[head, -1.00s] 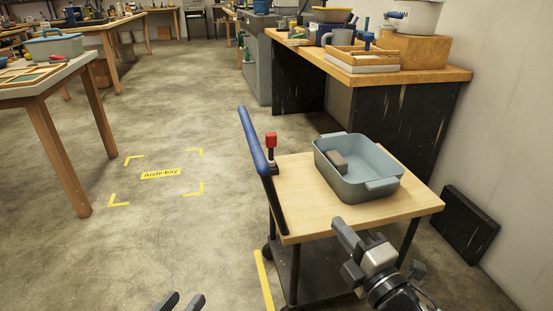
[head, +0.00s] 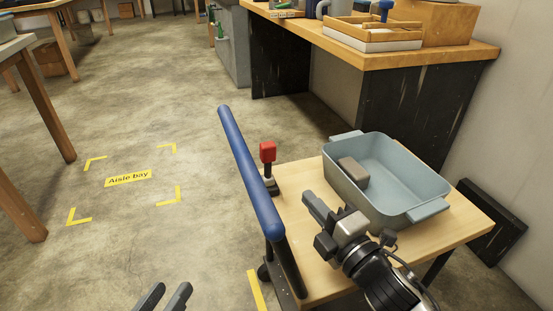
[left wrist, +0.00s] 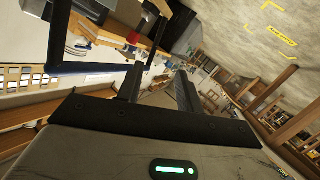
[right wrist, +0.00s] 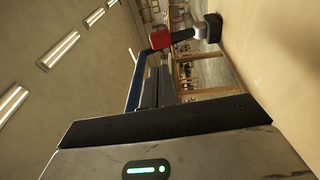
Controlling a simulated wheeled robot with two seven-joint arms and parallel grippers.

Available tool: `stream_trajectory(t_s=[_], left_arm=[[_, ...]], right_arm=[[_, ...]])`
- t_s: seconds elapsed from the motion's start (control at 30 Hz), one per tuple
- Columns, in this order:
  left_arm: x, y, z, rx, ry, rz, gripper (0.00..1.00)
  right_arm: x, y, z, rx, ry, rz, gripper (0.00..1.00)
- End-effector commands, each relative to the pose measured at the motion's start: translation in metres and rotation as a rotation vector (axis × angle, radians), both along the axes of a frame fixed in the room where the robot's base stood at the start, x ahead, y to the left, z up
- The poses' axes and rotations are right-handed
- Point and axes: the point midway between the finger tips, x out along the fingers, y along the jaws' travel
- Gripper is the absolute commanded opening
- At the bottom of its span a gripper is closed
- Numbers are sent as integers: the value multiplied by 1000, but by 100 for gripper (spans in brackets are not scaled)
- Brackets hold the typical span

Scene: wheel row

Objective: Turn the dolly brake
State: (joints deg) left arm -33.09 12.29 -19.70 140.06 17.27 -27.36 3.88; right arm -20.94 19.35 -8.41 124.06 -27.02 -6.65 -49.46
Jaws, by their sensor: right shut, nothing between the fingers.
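The dolly (head: 465,238) has a light wooden top and a blue push handle (head: 250,170) along its left side. The brake (head: 267,152) is a lever with a red knob, standing upright on a dark base at the dolly's left edge, just right of the handle. My right gripper (head: 308,203) is shut and empty over the dolly top, nearer to me than the brake and apart from it. In the right wrist view the red knob (right wrist: 170,38) lies beyond the fingertips. My left gripper (head: 166,296) is open and empty, low over the floor left of the dolly.
A grey-blue bin (head: 400,180) with a brown block (head: 353,172) inside stands on the dolly, right of my right gripper. A workbench (head: 400,50) is behind. The marked aisle bay (head: 128,178) on the floor to the left is empty.

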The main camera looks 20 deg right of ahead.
Motion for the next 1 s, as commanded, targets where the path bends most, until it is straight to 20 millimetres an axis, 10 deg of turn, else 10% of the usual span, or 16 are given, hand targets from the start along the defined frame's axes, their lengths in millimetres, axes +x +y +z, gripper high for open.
stream_trajectory(t_s=[0.5,1.0], left_arm=[[1,-5,4,-104,-19,-10,36],[1,-6,9,-142,-25,-15,36]], right_arm=[[97,23,7,0,-3,1,0],[116,28,9,-1,0,1,0]])
